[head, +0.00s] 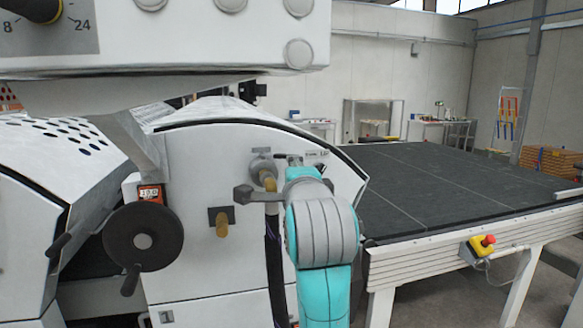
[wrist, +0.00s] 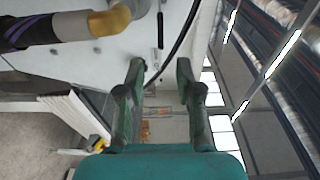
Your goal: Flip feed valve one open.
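The machine's pale side panel (head: 200,170) carries a round grey fitting (head: 262,168) with a yellow elbow (head: 268,181) and a dark hose (head: 274,245) below it. A grey lever-like part (head: 244,194) sticks out left beside the elbow; I cannot tell whether it is feed valve one's handle. In the wrist view the yellow elbow (wrist: 108,22) is at the top left and a thin black bar (wrist: 160,30) lies beyond it. My gripper (wrist: 160,68) is open and empty, its fingers apart from the panel parts. In the head view my arm hides most of it.
A dark conveyor table (head: 430,185) with a red emergency button (head: 487,240) extends right. Open floor shows at the lower right.

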